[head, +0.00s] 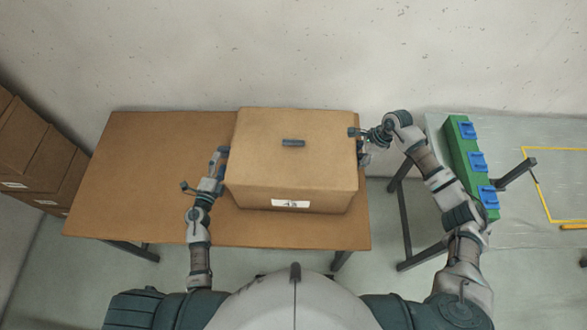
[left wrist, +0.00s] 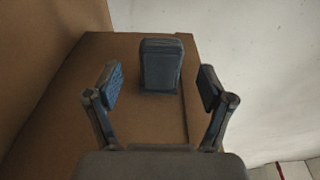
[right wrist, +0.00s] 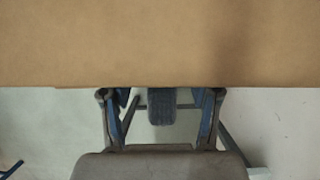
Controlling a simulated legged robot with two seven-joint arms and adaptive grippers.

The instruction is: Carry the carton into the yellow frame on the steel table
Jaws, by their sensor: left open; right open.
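The carton (head: 292,160), a closed tan box with a white label on its front and a dark slot on top, stands on the brown table (head: 140,180). My left gripper (head: 222,155) is at its left side and my right gripper (head: 362,145) at its right side. In the left wrist view the fingers (left wrist: 160,85) are spread before a brown surface. In the right wrist view the carton (right wrist: 160,45) fills the top, and its edge meets the fingers (right wrist: 160,100), hiding the tips. Contact is unclear. The yellow frame (head: 540,192) lies on the steel table (head: 515,230).
A green rack (head: 460,150) with blue parts stands along the steel table's left edge. A gap separates the two tables. Stacked cartons (head: 35,150) stand at far left. A wall is behind. The brown table's left part is clear.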

